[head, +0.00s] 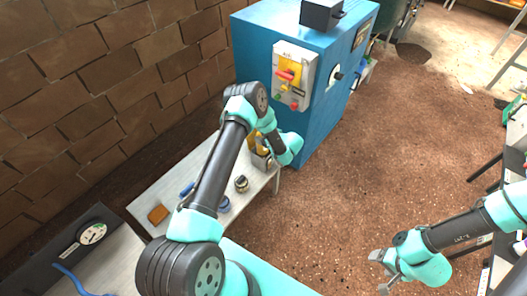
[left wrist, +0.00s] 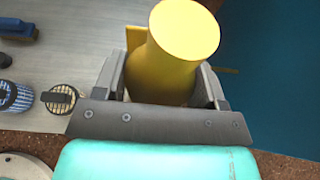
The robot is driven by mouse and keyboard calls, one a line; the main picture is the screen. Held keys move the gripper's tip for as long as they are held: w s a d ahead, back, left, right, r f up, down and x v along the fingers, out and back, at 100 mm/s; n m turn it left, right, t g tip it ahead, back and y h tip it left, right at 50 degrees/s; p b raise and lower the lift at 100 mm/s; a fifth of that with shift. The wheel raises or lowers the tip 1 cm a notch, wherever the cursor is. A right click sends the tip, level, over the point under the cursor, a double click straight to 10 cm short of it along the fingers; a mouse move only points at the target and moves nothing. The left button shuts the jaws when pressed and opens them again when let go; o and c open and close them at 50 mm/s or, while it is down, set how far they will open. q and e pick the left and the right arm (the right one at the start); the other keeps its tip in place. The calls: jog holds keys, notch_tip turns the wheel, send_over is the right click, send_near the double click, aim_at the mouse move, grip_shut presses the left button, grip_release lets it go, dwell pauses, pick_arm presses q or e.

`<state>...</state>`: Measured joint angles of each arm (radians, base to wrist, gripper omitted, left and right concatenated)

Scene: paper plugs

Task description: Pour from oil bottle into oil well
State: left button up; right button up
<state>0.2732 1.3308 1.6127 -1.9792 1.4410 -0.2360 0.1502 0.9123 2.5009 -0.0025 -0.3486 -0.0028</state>
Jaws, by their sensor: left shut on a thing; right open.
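The yellow oil bottle (head: 260,142) is in my left gripper (head: 263,158), over the right end of the bench and close to the blue machine. In the left wrist view the bottle (left wrist: 172,50) stands between the two grey fingers of the left gripper (left wrist: 162,78), its round yellow end facing the camera. The arm partly hides the bottle in the head view. I cannot make out the oil well for certain in either view. My right gripper (head: 380,268) is open and empty, low over the brown floor at the lower right.
The blue machine (head: 325,110) stands behind the bench, with a switch panel (head: 293,75) on it. The bench (head: 160,185) bears a caged round part (head: 241,183), a blue-handled brush (head: 187,189) and an orange block (head: 158,214). A brick wall (head: 100,80) runs along the left. The middle floor is clear.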

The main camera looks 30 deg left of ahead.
pick_arm(q)
jog(key=shift+r, duration=2)
